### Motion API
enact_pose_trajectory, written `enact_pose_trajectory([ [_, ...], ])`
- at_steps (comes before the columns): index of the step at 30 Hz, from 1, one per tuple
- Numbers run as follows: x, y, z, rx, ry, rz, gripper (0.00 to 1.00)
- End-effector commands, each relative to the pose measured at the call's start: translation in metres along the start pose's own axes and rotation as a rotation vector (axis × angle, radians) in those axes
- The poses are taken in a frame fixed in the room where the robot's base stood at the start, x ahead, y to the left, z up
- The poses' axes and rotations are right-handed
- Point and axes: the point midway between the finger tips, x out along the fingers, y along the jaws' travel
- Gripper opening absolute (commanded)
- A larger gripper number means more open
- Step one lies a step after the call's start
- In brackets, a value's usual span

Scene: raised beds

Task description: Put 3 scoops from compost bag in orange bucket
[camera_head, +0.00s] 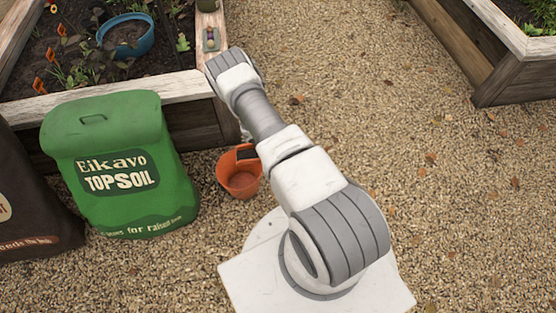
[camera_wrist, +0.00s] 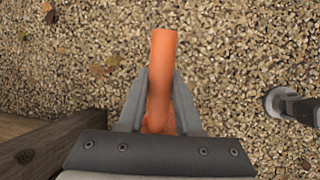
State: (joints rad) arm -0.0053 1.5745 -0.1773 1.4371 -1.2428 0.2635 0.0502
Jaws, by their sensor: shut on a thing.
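My gripper (camera_wrist: 160,100) is shut on an orange handle (camera_wrist: 163,60), likely a scoop's, in the wrist view. The handle's lower part is hidden between and behind the jaws, so I cannot tell whether it carries anything. In the head view the gripper is hidden behind my arm. The orange bucket (camera_head: 238,181) stands on the gravel beside my arm, which covers part of its right side. A dark patch shows at its rim; its nature is unclear. A brown bag (camera_head: 38,220) is cut off at the left edge; its label is only partly visible, so I cannot confirm it is compost.
A green topsoil bag (camera_head: 120,205) stands between the brown bag and the bucket. Another bed (camera_head: 505,78) is at the upper right. Open gravel (camera_head: 450,200) lies to the right.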

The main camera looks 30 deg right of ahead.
Motion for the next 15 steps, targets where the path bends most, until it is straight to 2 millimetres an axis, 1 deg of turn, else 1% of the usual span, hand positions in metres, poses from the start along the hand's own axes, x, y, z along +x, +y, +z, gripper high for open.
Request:
enact_pose_trajectory([
  [1,0.011,-0.003,-0.004,-0.018,0.002,0.008,0.0],
  [3,0.015,-0.005,-0.005,-0.029,0.005,0.013,0.0],
  [5,0.016,-0.006,-0.006,-0.035,0.005,0.017,0.0],
  [10,0.008,-0.008,-0.005,-0.035,-0.022,0.041,0.0],
  [15,-0.005,-0.008,-0.003,-0.028,-0.07,0.097,0.0],
])
